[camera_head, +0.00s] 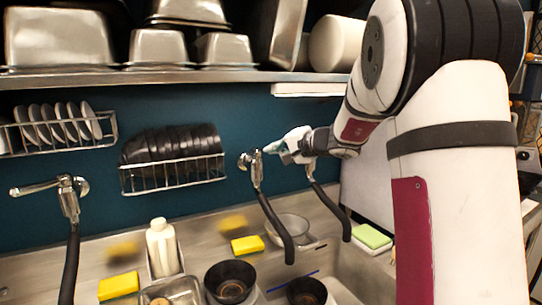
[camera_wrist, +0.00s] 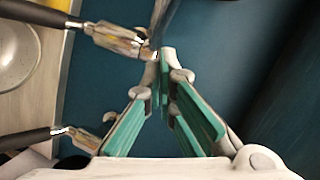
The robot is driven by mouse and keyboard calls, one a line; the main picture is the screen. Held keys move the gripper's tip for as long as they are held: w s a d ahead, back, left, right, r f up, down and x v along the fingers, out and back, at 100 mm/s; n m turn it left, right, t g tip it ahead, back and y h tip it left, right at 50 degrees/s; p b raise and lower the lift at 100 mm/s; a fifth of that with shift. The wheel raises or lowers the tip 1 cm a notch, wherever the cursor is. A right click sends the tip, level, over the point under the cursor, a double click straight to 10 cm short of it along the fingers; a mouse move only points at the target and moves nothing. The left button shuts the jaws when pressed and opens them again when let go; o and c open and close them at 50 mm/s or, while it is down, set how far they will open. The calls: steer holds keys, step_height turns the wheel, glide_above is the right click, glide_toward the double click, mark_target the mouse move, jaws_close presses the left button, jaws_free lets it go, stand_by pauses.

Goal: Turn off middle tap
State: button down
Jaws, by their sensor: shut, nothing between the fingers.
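The middle tap (camera_head: 257,172) is a metal wall tap with a black hose-like spout hanging down toward the sink. My gripper (camera_head: 272,147) reaches in from the right, and its fingertips are close to the upper metal part of this tap. In the wrist view my gripper (camera_wrist: 160,82) has its green-padded fingers converged at the tips, with nothing seen between them. The metal body of the middle tap (camera_wrist: 118,38) lies just left of the fingertips there; I cannot tell whether they touch. The tap's handle is partly hidden or unclear.
The right tap (camera_head: 311,172) hangs just below my wrist and shows lower in the wrist view (camera_wrist: 88,138). The left tap (camera_head: 68,195) is well apart. A rack of dark plates (camera_head: 172,170) is left of the middle tap. A shelf (camera_head: 150,77) runs above.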

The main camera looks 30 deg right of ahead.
steer(key=b+v, duration=0.1)
steer(key=v, duration=0.9)
steer(key=s+a+f+n+g+y, duration=0.1)
steer(key=s+a+f+n+g, duration=0.2)
steer(key=s+a, duration=0.6)
steer(key=s+a+f+n+g+y, duration=0.15)
steer(key=s+a+n+g, duration=0.35)
steer(key=a, duration=0.6)
steer(key=s+f+n+h, duration=0.2)
steer(key=s+f+h, duration=0.1)
steer(key=s, duration=0.5)
steer(key=s+f+n+g+h, duration=0.1)
steer(key=s+f+h, duration=0.2)
steer(key=s, duration=0.6)
step_height(320, 180, down, 3)
steer(key=shift+r+n, duration=0.2)
steer(key=shift+n, duration=0.2)
